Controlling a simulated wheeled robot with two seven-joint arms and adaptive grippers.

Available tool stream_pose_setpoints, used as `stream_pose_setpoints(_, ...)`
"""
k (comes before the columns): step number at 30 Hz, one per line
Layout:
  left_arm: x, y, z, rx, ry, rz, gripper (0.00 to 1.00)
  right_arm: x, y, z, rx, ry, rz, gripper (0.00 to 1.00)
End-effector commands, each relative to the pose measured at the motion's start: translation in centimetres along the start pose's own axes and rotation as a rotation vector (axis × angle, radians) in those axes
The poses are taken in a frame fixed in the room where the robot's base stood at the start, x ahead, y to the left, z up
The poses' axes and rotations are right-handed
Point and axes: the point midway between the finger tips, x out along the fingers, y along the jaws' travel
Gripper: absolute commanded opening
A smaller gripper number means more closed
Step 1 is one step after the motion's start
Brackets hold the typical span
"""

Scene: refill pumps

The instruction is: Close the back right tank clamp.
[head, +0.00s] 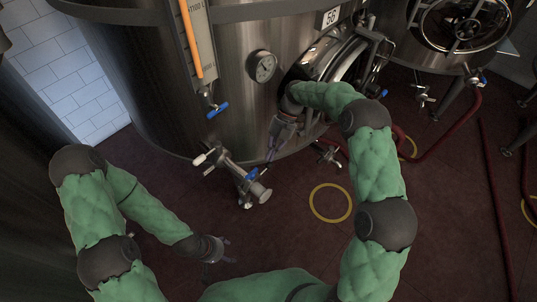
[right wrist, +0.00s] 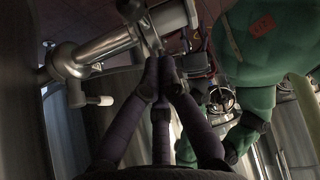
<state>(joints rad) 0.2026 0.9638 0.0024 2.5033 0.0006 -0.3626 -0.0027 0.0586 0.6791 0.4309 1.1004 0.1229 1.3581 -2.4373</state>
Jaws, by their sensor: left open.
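The large steel tank (head: 205,70) carries a pipe outlet with a clamp fitting (head: 225,160) at its lower front. White-tipped levers (head: 204,164) stick out to the left of the fitting. The fitting also shows in the right wrist view (right wrist: 72,62), with a white-tipped lever (right wrist: 100,100). My right gripper (head: 272,150) reaches down just above and right of the fitting. Its fingers (right wrist: 162,65) are drawn together beside the pipe; I cannot make out anything held. My left gripper (head: 226,250) is open and empty, low and apart from the tank. Which clamp is the back right one is not clear.
A blue valve handle (head: 250,175) and a metal pipe end (head: 258,192) are close to the right gripper. Red hoses (head: 455,135) lie on the right. The floor around the yellow ring (head: 330,218) is clear.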

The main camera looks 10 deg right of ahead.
Motion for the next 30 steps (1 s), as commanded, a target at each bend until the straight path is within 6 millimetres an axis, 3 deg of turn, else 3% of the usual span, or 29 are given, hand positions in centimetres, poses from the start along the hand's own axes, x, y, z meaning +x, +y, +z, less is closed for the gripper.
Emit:
stream_pose_setpoints(18,0.1,0.0,0.0,0.000,0.000,0.000,0.65,-0.2,0.0,0.2,0.000,-0.001,0.001,0.00)
stream_pose_setpoints(30,0.1,0.0,0.0,0.000,0.000,0.000,0.65,-5.7,0.0,0.3,0.000,-0.002,0.002,0.00)
